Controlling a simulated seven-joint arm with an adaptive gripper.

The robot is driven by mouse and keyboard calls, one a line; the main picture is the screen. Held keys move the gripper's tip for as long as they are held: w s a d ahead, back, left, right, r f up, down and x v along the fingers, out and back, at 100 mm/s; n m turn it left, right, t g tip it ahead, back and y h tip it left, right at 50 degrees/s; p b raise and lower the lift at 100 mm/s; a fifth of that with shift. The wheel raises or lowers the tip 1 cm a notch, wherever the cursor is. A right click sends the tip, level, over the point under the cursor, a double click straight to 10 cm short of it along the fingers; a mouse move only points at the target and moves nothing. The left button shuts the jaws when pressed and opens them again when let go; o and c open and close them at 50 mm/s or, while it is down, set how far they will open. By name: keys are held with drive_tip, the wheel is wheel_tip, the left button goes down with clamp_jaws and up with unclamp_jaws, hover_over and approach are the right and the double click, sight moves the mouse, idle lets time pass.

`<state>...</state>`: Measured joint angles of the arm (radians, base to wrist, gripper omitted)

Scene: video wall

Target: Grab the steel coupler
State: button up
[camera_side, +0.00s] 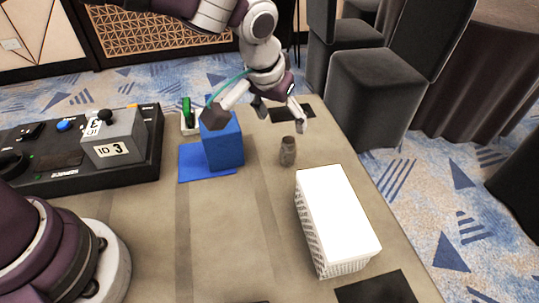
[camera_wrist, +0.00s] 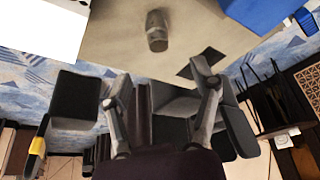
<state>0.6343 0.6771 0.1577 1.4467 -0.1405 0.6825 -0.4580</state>
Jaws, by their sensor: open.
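The steel coupler (camera_side: 288,151) is a small dull grey cylinder standing on the tan table, between the blue block and the white basket. In the wrist view the coupler (camera_wrist: 157,31) shows near the top centre, beyond the fingers and clear of them. My gripper (camera_side: 258,117) is open and empty. In the side view it is above and behind the coupler, a little to its left. In the wrist view its two fingers (camera_wrist: 158,92) are spread wide with nothing between them.
A blue block (camera_side: 223,143) on a blue mat (camera_side: 205,175) stands left of the coupler. A white basket (camera_side: 322,240) stands to the front right. A black panel (camera_side: 145,150) with a grey box (camera_side: 114,138) lies at left. Bare table surrounds the coupler.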

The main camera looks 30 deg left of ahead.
sight(289, 140)
drive_tip(key=x, duration=0.8)
drive_tip(key=shift+w+d+f, duration=0.1)
drive_tip(key=shift+w+f, duration=0.05)
drive_tip(key=shift+f, duration=0.15)
clamp_jaws()
